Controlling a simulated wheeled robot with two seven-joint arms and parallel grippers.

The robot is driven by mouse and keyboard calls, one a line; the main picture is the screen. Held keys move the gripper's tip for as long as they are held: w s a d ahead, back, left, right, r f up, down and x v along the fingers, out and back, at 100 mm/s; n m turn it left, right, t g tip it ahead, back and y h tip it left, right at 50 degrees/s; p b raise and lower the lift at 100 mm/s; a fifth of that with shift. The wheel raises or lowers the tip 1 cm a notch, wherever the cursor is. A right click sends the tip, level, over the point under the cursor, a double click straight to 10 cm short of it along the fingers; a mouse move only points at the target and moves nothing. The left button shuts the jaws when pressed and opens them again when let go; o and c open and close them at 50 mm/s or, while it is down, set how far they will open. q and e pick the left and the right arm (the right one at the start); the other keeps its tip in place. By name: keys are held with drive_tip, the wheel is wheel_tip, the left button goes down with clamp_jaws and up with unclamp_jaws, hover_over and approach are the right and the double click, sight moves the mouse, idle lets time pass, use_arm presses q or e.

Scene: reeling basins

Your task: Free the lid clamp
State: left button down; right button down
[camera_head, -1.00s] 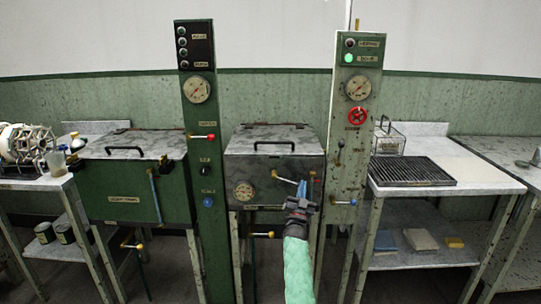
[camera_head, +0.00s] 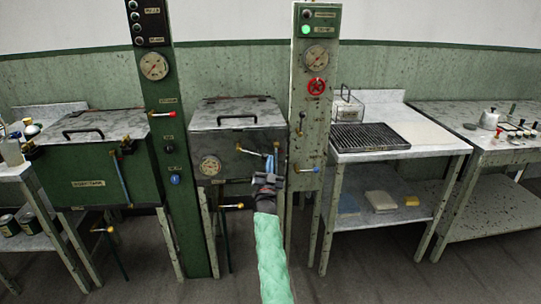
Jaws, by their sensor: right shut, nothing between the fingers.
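The middle basin is a grey metal box with a closed, stained lid (camera_head: 235,112) that has a black handle. A lever with a yellow knob (camera_head: 240,147) lies near level across the upper right of its front. A blue bar (camera_head: 271,161) stands upright at the front's right side. I cannot tell exactly how it joins the lever. My right gripper (camera_head: 267,178) is shut and empty, just below the blue bar and partly over its lower end. Whether it touches the bar is unclear. My left gripper is out of view.
A green post (camera_head: 158,110) stands left of the basin and a pale control post (camera_head: 313,110) close on its right, with a red valve wheel (camera_head: 317,86). A second green basin (camera_head: 95,180) is further left. A table (camera_head: 390,157) with a black grate (camera_head: 368,136) is at right.

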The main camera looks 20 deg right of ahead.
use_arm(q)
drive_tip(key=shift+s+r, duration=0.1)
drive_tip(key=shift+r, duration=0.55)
use_arm(e)
drive_tip(key=shift+a+r+v, duration=0.1)
drive_tip(key=shift+a+v, duration=0.1)
drive_tip(key=shift+v, duration=1.25)
drive_tip(key=shift+a+r+v, duration=0.15)
drive_tip(key=shift+v, duration=1.25)
